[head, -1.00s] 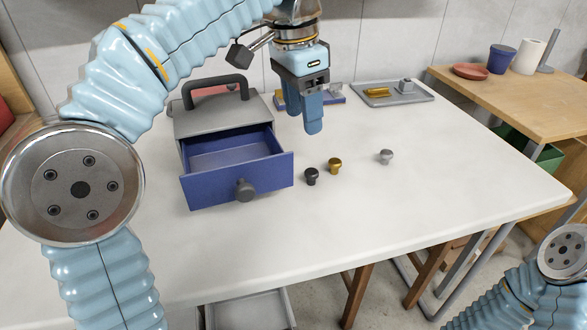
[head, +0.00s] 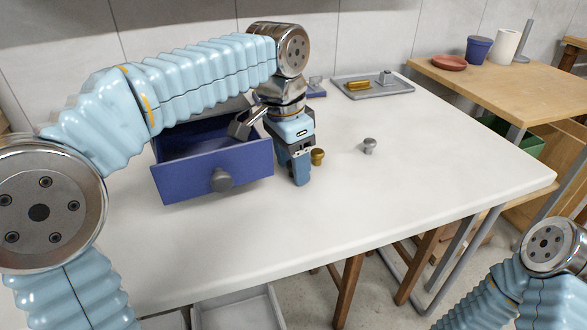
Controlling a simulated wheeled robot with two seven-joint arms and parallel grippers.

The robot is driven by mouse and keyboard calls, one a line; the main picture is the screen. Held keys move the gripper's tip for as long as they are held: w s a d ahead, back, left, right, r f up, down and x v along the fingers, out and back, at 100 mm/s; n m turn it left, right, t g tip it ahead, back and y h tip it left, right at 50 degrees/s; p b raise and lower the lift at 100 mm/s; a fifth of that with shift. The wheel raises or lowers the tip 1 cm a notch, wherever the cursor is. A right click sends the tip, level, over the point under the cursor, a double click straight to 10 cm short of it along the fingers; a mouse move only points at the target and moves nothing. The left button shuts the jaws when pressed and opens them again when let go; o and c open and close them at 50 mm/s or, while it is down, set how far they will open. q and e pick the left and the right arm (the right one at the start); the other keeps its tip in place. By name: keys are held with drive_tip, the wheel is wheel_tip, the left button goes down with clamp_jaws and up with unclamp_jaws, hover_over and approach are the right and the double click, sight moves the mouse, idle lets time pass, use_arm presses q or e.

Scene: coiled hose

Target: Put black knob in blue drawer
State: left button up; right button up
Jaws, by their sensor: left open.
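The blue drawer (head: 190,180) stands pulled open at the left of the white table, with a grey round pull on its front. My left gripper (head: 301,180) points down just right of the drawer front, low over the table. It is open. The black knob is hidden in the head view, behind or between the gripper's fingers; I cannot tell whether they touch it. A brass knob (head: 317,156) stands close to the right of the gripper. A grey knob (head: 369,145) stands farther right. My right gripper is out of view.
A grey tray (head: 360,91) with a brass piece and a grey piece lies at the back of the table. A wooden side table (head: 470,88) with a red dish (head: 449,62) and blue pot (head: 478,48) stands at the right. The table's front right is clear.

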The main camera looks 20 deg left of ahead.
use_arm(q)
drive_tip(key=shift+c, duration=0.4)
clamp_jaws()
drive_tip(key=shift+r, duration=0.1)
